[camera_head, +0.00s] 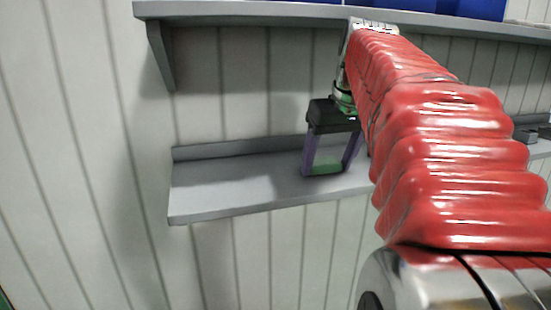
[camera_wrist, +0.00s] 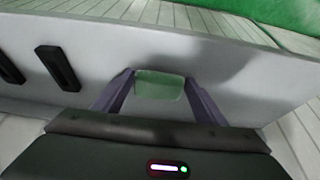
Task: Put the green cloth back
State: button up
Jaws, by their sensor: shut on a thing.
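The green cloth (camera_head: 327,169) is a small pale green piece low between the purple fingers of my gripper (camera_head: 331,170), over the lower grey shelf (camera_head: 225,190). In the wrist view the cloth (camera_wrist: 159,85) spans the gap between the fingertips of my gripper (camera_wrist: 159,82). My gripper is shut on it. The cloth is at or just above the shelf surface; I cannot tell whether it touches. The shelf (camera_wrist: 225,80) also shows behind the fingers in the wrist view.
An upper shelf (camera_head: 250,14) with blue bins (camera_head: 470,8) runs above my arm, with a bracket (camera_head: 161,55) at its left. The lower shelf is bare left of my gripper. Dark items (camera_head: 528,133) stand at its right. Two dark bars (camera_wrist: 57,67) show in the wrist view.

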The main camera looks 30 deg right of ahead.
jog(key=o, duration=0.9)
jog(key=shift+o, duration=0.2)
jog(key=v, duration=1.2)
jog(key=shift+s, duration=0.1)
dwell(0.4)
